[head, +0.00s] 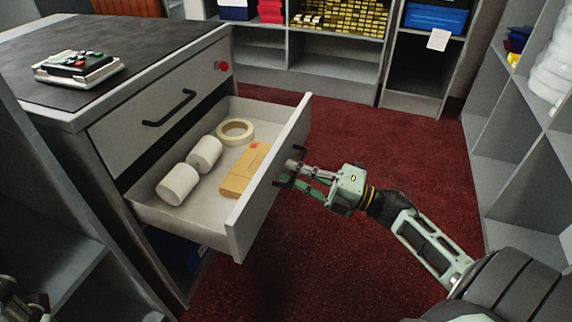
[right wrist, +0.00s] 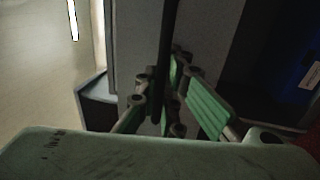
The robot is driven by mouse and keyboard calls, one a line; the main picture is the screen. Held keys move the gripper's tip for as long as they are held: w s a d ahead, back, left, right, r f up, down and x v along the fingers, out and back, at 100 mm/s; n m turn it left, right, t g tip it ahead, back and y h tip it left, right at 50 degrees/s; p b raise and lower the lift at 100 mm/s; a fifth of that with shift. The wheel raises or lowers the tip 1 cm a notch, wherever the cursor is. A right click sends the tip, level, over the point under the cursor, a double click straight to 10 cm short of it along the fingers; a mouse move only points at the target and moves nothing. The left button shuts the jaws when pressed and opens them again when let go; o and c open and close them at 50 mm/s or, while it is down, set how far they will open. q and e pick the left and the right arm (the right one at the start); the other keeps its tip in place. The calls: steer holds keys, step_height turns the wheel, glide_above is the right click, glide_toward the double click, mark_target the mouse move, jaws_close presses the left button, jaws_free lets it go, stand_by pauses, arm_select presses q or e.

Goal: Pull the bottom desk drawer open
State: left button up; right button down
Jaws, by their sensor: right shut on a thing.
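The bottom drawer (head: 267,190) of the grey desk stands well out from the cabinet, and its inside shows. It holds two white rolls (head: 178,184), a ring of tape (head: 235,131) and a tan box (head: 245,168). My right gripper (head: 290,173) is at the outer face of the drawer front, shut on its dark handle (head: 279,183). In the right wrist view the handle (right wrist: 170,38) runs as a dark bar between the green fingers (right wrist: 178,105). A dark part of my left arm or gripper (head: 22,306) shows at the bottom left corner, mostly cut off.
The closed top drawer (head: 140,135) has a black handle and a red knob. A device with buttons (head: 78,66) lies on the desk top. Shelves (head: 335,75) stand at the back and right. Red carpet (head: 400,150) is clear around my right arm.

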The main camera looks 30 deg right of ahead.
steer(key=shift+s+d, duration=0.1)
steer(key=shift+s, duration=0.05)
steer(key=c, duration=2.2)
jaws_free()
steer(key=shift+o, duration=0.2)
steer(key=v, duration=1.2)
